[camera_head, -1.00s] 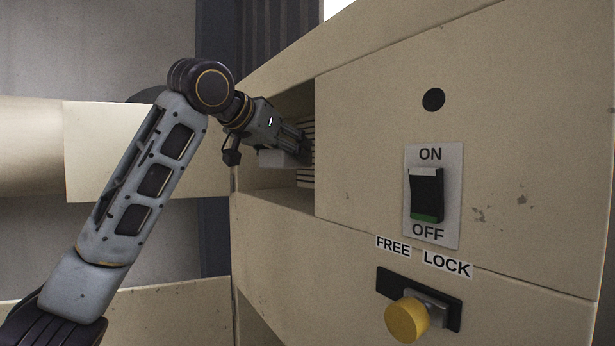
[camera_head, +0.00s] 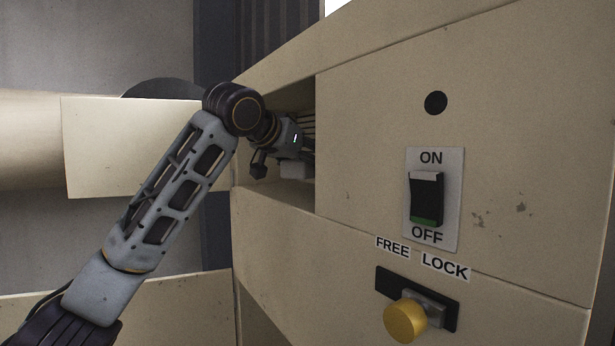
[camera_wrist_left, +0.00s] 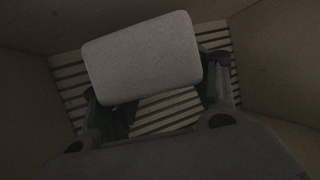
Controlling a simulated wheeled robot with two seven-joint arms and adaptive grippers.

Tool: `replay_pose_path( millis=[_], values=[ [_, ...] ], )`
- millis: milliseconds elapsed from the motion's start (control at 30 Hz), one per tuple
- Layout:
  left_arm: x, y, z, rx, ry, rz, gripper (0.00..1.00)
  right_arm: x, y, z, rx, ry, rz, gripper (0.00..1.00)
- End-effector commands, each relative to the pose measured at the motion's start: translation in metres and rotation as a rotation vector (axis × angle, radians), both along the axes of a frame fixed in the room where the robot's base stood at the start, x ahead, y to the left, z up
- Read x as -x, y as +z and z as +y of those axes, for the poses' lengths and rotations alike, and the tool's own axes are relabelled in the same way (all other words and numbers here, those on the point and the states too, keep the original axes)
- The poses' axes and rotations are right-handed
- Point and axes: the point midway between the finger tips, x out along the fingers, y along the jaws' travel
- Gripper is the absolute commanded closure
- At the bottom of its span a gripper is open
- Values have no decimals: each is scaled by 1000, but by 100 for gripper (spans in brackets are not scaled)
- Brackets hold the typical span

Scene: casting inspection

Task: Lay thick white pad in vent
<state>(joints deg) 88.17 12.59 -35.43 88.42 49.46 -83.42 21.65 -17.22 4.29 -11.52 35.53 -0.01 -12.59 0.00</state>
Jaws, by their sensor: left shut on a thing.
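The thick white pad (camera_wrist_left: 143,57) is held between the fingers of my left gripper (camera_wrist_left: 165,90). In the head view the pad (camera_head: 296,170) shows as a pale block below the gripper (camera_head: 305,156), inside the recess in the beige cabinet. In the wrist view the pad is slightly tilted and covers part of the slatted vent (camera_wrist_left: 168,112) behind it. Slats show on both sides and below the pad. I cannot tell whether the pad touches the slats. My right gripper is in neither view.
The recess walls (camera_wrist_left: 278,62) stand close around the gripper. The cabinet front (camera_head: 360,130) carries an ON/OFF switch (camera_head: 427,198) and a yellow knob (camera_head: 405,320) under FREE and LOCK labels, right of the recess.

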Motion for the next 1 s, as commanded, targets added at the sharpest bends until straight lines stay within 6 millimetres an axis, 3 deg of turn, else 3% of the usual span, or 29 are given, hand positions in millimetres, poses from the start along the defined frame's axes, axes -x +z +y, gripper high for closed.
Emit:
replay_pose_path(
  millis=[367, 767, 1000],
  values=[
    [0, -2, 0, 0, 0, 0, 59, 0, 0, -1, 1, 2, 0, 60],
    [0, -34, 0, -1, 0, 0, 59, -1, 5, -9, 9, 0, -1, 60],
    [-2, -39, -4, 1, -1, -1, 59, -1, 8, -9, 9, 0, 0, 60]
  ],
)
